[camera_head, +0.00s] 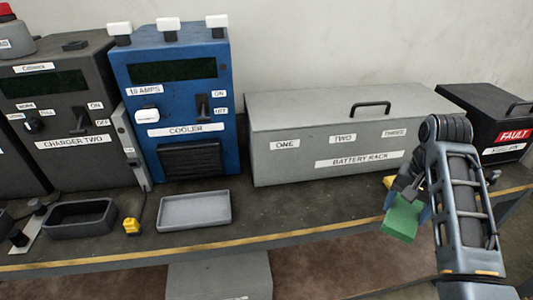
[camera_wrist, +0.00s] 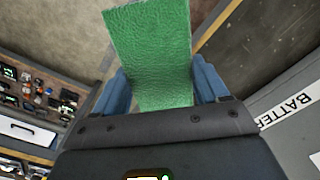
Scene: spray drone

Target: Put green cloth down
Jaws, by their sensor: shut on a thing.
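The green cloth (camera_head: 402,217) is a small, flat, textured piece in front of the battery rack's right end, near the bench's front edge. My gripper (camera_head: 410,200) is shut on it. In the wrist view the green cloth (camera_wrist: 152,55) stands out between the two blue fingers of my gripper (camera_wrist: 158,90). In the head view it appears raised, with no clear contact with the bench top. The arm hides part of the area right of it.
The grey battery rack (camera_head: 300,165) stands behind my gripper, with a black fault box (camera_head: 500,120) to its right. A shallow grey tray (camera_head: 195,222), a yellow piece (camera_head: 131,226) and a dark bin (camera_head: 80,232) sit left. Bare bench (camera_head: 300,208) lies before the rack.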

